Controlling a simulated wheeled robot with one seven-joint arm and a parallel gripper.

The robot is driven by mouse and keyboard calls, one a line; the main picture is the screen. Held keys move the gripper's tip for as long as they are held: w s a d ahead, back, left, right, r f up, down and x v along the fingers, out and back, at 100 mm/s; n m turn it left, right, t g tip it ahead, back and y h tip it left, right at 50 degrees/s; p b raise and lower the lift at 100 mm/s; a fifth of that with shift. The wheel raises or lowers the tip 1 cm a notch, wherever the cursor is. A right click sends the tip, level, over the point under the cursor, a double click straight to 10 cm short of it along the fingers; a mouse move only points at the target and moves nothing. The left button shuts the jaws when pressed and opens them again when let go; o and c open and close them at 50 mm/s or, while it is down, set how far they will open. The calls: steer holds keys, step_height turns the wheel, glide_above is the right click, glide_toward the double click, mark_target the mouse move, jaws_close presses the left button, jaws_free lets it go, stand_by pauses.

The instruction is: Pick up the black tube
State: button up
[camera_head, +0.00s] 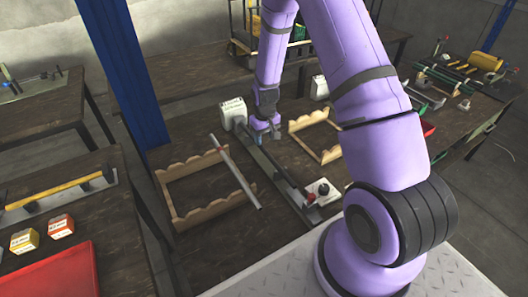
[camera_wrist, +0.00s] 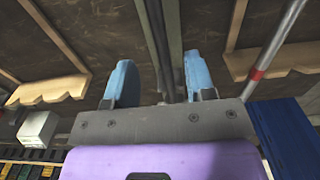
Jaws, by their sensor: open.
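The black tube (camera_wrist: 153,35) appears in the wrist view as a dark, narrow length running away between my fingers, beside a grey-green rail (camera_wrist: 176,35). In the head view the long rail (camera_head: 283,178) runs from a white box (camera_head: 233,112) to a small fixture with a red knob (camera_head: 322,190); the tube is hard to tell apart from it there. My gripper (camera_head: 266,132) points down over the rail near the white box. In the wrist view its blue fingers (camera_wrist: 158,65) are apart, one on each side of the tube and rail. I cannot tell whether they touch the tube.
A silver tube with a red band (camera_head: 235,172) lies across the left wooden rack (camera_head: 182,218). Another wooden rack (camera_head: 325,153) stands right of the rail. A blue post (camera_head: 125,70) rises at the left. A red tray (camera_head: 55,275) lies on the near left table.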

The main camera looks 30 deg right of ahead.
mark_target(265, 150)
steer(key=shift+f, duration=3)
steer(key=shift+c, duration=0.5)
jaws_close()
